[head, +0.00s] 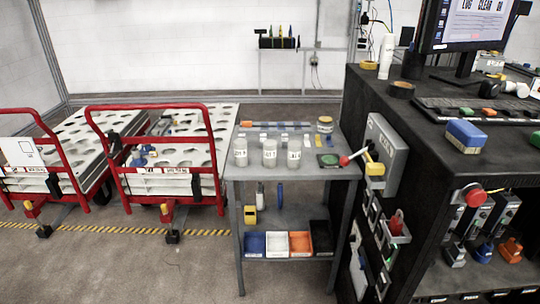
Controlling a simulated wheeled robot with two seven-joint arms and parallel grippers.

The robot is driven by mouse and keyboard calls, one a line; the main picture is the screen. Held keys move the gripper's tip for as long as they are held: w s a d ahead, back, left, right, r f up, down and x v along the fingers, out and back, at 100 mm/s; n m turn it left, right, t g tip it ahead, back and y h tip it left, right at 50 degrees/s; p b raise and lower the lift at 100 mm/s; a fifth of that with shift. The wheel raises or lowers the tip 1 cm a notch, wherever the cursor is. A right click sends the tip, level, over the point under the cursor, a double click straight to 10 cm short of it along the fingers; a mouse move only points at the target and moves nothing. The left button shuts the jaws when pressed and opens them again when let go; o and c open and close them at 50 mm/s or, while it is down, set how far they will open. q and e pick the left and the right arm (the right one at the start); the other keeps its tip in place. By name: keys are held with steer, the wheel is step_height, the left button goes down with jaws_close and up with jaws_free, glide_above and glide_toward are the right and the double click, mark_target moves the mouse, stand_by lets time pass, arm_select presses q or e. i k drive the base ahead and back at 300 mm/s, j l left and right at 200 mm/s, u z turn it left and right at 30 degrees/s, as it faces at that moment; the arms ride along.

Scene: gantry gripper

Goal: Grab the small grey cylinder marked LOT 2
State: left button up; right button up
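Three small grey cylinders stand upright in a row on the grey top of a small work table (340,172). They are the left cylinder (240,145), the middle cylinder (270,147) and the right cylinder (294,146). Each has a white label with dark print on its front, too small for me to read the lot numbers surely. I cannot tell which one is marked LOT 2. Neither of my grippers shows in the head view, and nothing touches the cylinders.
A jar with a brown lid (325,120) stands behind the cylinders. A red-knobbed lever (344,160) and a green-black pad (329,160) lie to their right. Red-railed carts (165,183) stand left; a tall black bench (375,100) stands right. Open floor (130,265) lies front left.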

mark_target(269, 145)
steer(key=i+j+z, duration=0.1)
steer(key=i+j, duration=0.15)
steer(key=i+j+z, duration=0.1)
steer(key=i+j, duration=0.15)
steer(key=j, duration=0.15)
steer(key=i+j+z, duration=0.15)
steer(key=j, duration=0.2)
steer(key=i+j+z, duration=0.1)
steer(key=i+j, duration=0.15)
steer(key=i+j+z, duration=0.1)
steer(key=j, duration=0.4)
steer(key=i+j+z, duration=0.1)
steer(key=i+j, duration=0.15)
steer(key=j, duration=0.15)
